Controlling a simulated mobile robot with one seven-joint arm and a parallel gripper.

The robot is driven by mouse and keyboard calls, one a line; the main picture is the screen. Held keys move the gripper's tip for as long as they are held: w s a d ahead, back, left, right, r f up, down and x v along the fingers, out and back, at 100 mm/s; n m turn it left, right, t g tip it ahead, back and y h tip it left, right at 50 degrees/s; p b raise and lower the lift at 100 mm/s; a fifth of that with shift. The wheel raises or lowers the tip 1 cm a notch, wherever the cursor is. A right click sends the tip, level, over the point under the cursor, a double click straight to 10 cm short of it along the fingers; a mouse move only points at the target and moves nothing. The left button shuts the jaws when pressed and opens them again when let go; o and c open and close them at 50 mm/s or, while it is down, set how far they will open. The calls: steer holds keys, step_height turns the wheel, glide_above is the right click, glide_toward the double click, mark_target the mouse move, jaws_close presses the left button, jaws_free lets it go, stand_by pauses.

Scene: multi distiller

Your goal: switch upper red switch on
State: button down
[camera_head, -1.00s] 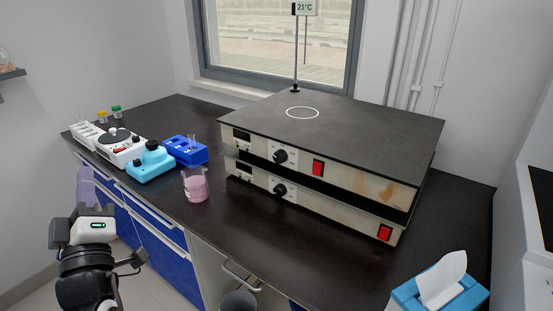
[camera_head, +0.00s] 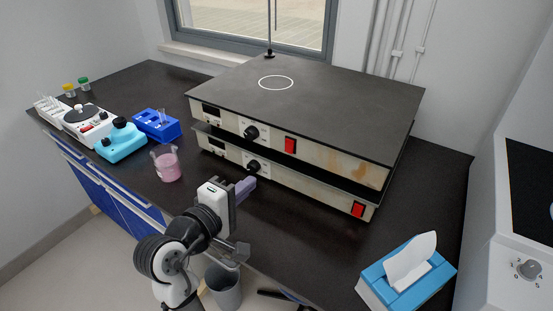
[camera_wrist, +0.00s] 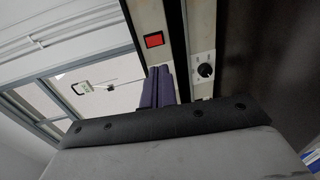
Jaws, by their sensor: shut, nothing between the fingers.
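Two flat hotplate units are stacked on the dark bench. The upper red switch (camera_head: 290,145) is on the front of the upper unit (camera_head: 340,163), right of its black knob (camera_head: 251,133). It also shows in the wrist view (camera_wrist: 153,40), just beyond my fingers. A lower red switch (camera_head: 358,209) is at the right end of the lower unit (camera_head: 300,187). My gripper (camera_head: 249,183) has purple fingers, shut and empty. It is in front of the stack, left of and below the upper switch in the head view. In the wrist view the fingertips (camera_wrist: 160,70) are apart from the switch.
A beaker of pink liquid (camera_head: 166,165) stands on the bench left of my gripper. A blue rack (camera_head: 157,126) and a light-blue device (camera_head: 120,143) are further left. A blue tissue box (camera_head: 408,286) is at the front right. The bench front between gripper and tissue box is clear.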

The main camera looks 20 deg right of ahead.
mark_target(288, 152)
steer(key=p+x, duration=0.2)
steer(key=x, duration=1)
steer(key=shift+w+d+r+p, duration=0.1)
steer(key=shift+w+d+p, duration=0.15)
steer(key=shift+d+p, duration=0.1)
steer(key=shift+w+d, duration=0.35)
steer(key=shift+d, duration=0.05)
steer(key=shift+w+d+f, duration=0.15)
steer(key=shift+f, duration=0.1)
steer(key=shift+p, duration=0.3)
